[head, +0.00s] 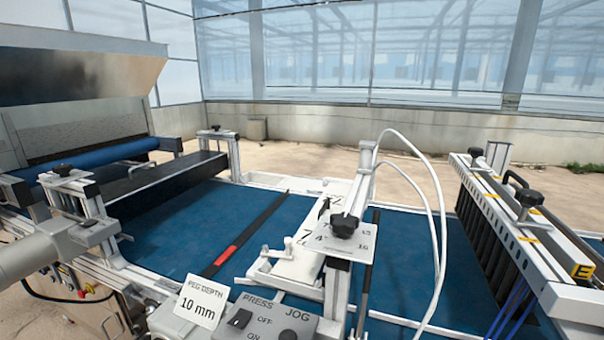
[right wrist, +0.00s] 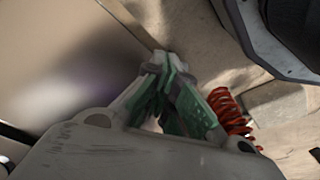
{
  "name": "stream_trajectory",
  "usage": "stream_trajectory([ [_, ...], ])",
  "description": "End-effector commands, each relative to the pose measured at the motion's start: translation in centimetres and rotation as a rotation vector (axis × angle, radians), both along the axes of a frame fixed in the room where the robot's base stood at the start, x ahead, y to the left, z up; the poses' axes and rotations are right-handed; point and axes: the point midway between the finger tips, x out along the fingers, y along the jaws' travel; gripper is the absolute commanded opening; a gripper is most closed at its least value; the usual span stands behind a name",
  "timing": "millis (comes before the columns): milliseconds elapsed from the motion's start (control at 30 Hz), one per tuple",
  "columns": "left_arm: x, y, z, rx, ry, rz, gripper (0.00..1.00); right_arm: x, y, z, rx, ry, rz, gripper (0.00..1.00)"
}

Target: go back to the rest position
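My right gripper (right wrist: 162,62) shows in the right wrist view. Its green-padded fingers come together at the tips, with nothing visible between them. A small gap shows between the fingers lower down. The tray seeder has a blue belt (head: 185,235) running across the head view. A control box (head: 275,322) with PRESS and JOG labels stands at its front, beside a card (head: 201,301) reading PEG DEPTH 10 mm.
A bracket with a black knob (head: 344,226) rises over the belt. A bar unit with black knobs (head: 525,230) stands at the right. A blue roller (head: 100,157) is at the back left. In the right wrist view, a red coil (right wrist: 228,110) lies just right of the fingers.

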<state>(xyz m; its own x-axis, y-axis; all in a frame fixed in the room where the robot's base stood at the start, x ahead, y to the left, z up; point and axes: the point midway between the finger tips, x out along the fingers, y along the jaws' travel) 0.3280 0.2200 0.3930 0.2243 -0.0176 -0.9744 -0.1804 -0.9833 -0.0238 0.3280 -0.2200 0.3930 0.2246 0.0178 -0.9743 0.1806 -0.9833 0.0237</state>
Motion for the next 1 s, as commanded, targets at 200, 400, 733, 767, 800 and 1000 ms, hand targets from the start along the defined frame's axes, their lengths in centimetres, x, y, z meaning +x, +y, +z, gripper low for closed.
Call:
stream_trajectory([
  [200,-0.9,0.1,0.0,0.001,0.011,-0.002,0.71,-0.9,-0.1,-0.1,-0.002,0.012,0.002,0.0],
  [400,-1.8,0.2,-0.4,0.001,0.019,-0.003,0.71,-1.9,-0.2,-0.4,-0.001,0.02,0.003,0.0],
  [733,-3.7,0.5,-0.9,0.003,0.033,-0.007,0.71,-3.7,-0.5,-0.9,-0.004,0.034,0.006,0.0],
  [767,-3.9,0.5,-1.0,0.003,0.036,-0.007,0.71,-3.9,-0.5,-1.0,-0.003,0.036,0.007,0.0],
  [800,-4.2,0.5,-1.0,0.003,0.037,-0.007,0.71,-4.2,-0.6,-1.0,-0.004,0.038,0.007,0.0],
  [1000,-5.6,0.7,-1.1,0.005,0.047,-0.009,0.71,-5.6,-0.8,-1.1,-0.005,0.047,0.009,0.0],
])
